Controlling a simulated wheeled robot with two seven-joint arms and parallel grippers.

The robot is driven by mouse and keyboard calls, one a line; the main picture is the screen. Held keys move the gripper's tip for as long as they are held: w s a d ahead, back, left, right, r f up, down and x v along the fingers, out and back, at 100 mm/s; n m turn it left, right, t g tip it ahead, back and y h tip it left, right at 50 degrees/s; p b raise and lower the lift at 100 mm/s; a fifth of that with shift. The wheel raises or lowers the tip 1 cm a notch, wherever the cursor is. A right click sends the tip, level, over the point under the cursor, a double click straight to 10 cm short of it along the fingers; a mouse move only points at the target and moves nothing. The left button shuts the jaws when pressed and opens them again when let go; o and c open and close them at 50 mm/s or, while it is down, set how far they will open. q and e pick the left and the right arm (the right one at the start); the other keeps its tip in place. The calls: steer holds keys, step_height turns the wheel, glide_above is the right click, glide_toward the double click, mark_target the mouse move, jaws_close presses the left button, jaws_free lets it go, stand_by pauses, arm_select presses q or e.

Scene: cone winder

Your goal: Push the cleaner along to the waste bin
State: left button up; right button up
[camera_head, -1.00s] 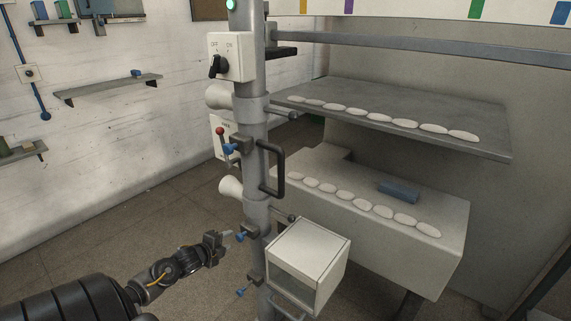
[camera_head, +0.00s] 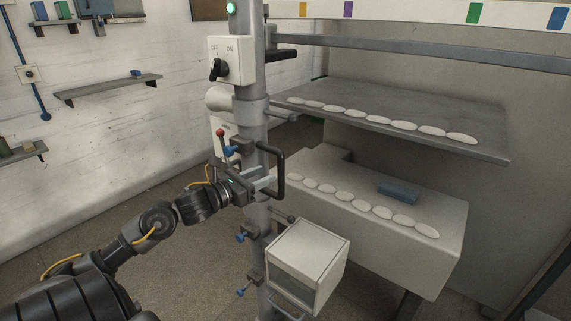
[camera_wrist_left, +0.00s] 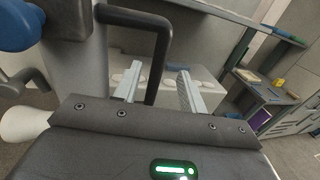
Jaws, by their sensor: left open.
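The cleaner appears to be the grey upright column (camera_head: 254,130) with a black D-shaped handle (camera_head: 281,172) on its right side. My left gripper (camera_head: 268,178) is open at the handle, its fingers pointing right. In the left wrist view the two pale fingers (camera_wrist_left: 160,88) lie on either side of the handle's bar (camera_wrist_left: 160,60). I cannot tell whether they touch it. A white box (camera_head: 318,248) with a small handle is low beside the column; I cannot tell whether it is the waste bin. My right gripper is not in view.
A grey upper shelf (camera_head: 400,97) and a pale lower ledge (camera_head: 375,242) carry rows of white oval pieces. A blue block (camera_head: 397,192) lies on the ledge. An OFF/ON switch box (camera_head: 230,60) is on the column. The floor (camera_head: 190,262) at left is clear.

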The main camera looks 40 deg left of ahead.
mark_target(282, 165)
arm_select(q)
steer(key=w+p, duration=0.1)
steer(key=w, duration=0.1)
steer(key=w+d+p, duration=0.1)
steer(key=w, duration=0.2)
steer(key=w+p, duration=0.1)
steer(key=w, duration=0.2)
steer(key=shift+d+r, duration=0.15)
steer(key=shift+r, duration=0.05)
steer(key=shift+w+d+f, duration=0.15)
steer(key=shift+w+f, duration=0.05)
steer(key=shift+w, duration=0.45)
jaws_close()
